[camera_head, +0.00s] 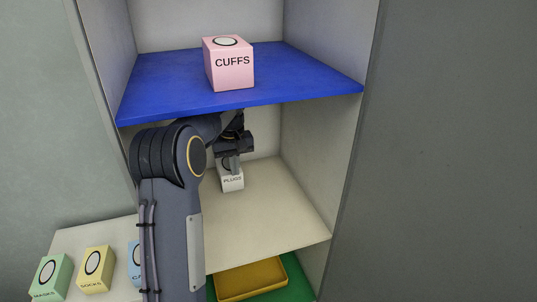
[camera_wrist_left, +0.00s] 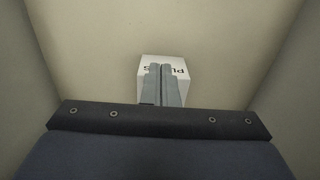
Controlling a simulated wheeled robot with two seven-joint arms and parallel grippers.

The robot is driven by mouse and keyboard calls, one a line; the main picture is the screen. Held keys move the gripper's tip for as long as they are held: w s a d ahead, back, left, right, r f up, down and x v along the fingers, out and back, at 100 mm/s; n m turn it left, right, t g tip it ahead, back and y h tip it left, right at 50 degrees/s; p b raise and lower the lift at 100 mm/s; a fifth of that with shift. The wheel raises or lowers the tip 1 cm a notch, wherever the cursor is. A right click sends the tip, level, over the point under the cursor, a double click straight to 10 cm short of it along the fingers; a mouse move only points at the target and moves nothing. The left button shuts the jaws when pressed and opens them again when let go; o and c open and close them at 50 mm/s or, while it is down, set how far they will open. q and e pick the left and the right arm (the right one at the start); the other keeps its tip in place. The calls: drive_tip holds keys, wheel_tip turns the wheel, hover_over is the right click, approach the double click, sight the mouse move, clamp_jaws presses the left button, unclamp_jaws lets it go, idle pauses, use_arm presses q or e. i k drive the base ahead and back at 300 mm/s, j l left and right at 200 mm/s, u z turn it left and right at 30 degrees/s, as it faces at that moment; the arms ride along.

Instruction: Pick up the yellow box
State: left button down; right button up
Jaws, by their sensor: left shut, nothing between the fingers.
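The yellow box (camera_head: 93,268) has a white oval and lettering that seems to read "SOCKS". It stands at the lower left in the head view, between a green box (camera_head: 50,277) and a partly hidden blue box (camera_head: 134,262). My left gripper (camera_head: 235,166) is inside the cabinet, far to the right of the yellow box. Its fingers (camera_wrist_left: 165,84) are together and empty, in front of a white box (camera_head: 232,180) marked "PLUGS". The white box also shows behind the fingers in the left wrist view (camera_wrist_left: 150,68). I cannot tell if they touch. My right gripper is not in view.
A pink "CUFFS" box (camera_head: 229,66) stands on the blue shelf (camera_head: 300,75) above my left arm. The beige shelf (camera_head: 282,215) is mostly clear. Below it, a yellow tray (camera_head: 250,278) lies on a green surface (camera_head: 300,291). Cabinet walls enclose the left gripper.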

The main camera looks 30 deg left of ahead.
sight(95, 274)
drive_tip(key=k+l, duration=0.75)
drive_tip(key=l, duration=0.25)
